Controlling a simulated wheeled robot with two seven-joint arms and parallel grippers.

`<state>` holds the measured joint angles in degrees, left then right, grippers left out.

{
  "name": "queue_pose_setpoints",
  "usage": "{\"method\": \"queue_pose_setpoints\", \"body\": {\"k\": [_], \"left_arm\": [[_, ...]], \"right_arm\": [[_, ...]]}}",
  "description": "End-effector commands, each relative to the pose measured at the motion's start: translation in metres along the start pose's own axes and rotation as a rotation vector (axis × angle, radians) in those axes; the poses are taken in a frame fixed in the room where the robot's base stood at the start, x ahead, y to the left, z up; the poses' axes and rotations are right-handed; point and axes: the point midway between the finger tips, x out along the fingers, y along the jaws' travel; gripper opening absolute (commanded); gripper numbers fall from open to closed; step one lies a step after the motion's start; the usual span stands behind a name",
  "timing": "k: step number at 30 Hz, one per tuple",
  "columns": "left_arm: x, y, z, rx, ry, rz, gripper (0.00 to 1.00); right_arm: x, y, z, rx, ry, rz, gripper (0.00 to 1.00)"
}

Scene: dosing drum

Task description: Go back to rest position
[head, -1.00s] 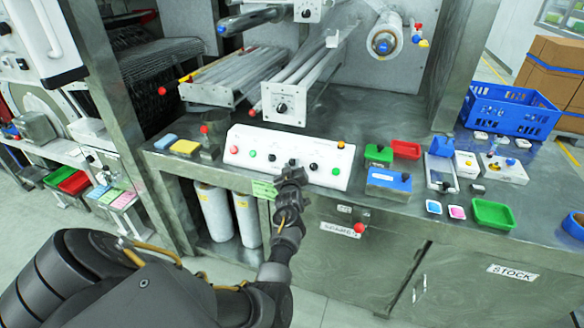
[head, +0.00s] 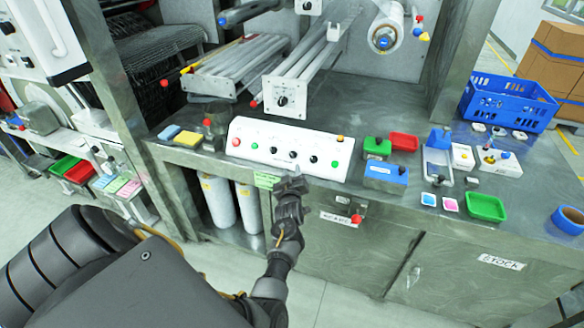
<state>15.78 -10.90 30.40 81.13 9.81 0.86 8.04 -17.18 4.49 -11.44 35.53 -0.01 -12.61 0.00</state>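My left gripper (head: 292,182) is in front of the bench edge, just below the white control panel (head: 262,151) in the picture. I cannot tell whether its fingers are open or shut, and I see nothing held in it. The panel carries red, green, black and yellow knobs and buttons in a row. My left arm comes in from the lower left and bends up to the gripper. My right gripper is not in view.
The steel bench holds a blue crate (head: 507,103), a green tray (head: 486,206), a red tray (head: 404,142) and a blue box (head: 386,175) at right. Yellow and blue sponges (head: 187,138) lie at left. White rolls (head: 220,207) stand beneath. The floor in front is clear.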

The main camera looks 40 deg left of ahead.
Motion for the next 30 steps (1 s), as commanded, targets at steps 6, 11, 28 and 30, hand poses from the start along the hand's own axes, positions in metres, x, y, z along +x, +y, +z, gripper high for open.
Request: {"method": "queue_pose_setpoints", "body": {"k": [6, 11, 28, 30], "left_arm": [[0.000, 0.000, 0.000, 0.000, 0.000, 0.000, 0.32], [0.001, 0.000, 0.000, 0.000, 0.000, 0.000, 0.32], [-0.095, -0.003, 0.232, 0.336, -0.544, 0.210, 0.32], [-0.128, -0.023, 0.270, 0.404, -0.641, 0.240, 0.32]], "right_arm": [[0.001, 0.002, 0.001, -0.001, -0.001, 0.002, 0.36], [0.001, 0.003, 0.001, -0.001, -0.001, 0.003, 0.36], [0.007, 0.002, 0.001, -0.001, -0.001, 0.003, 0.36], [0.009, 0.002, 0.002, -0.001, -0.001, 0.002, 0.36]]}}
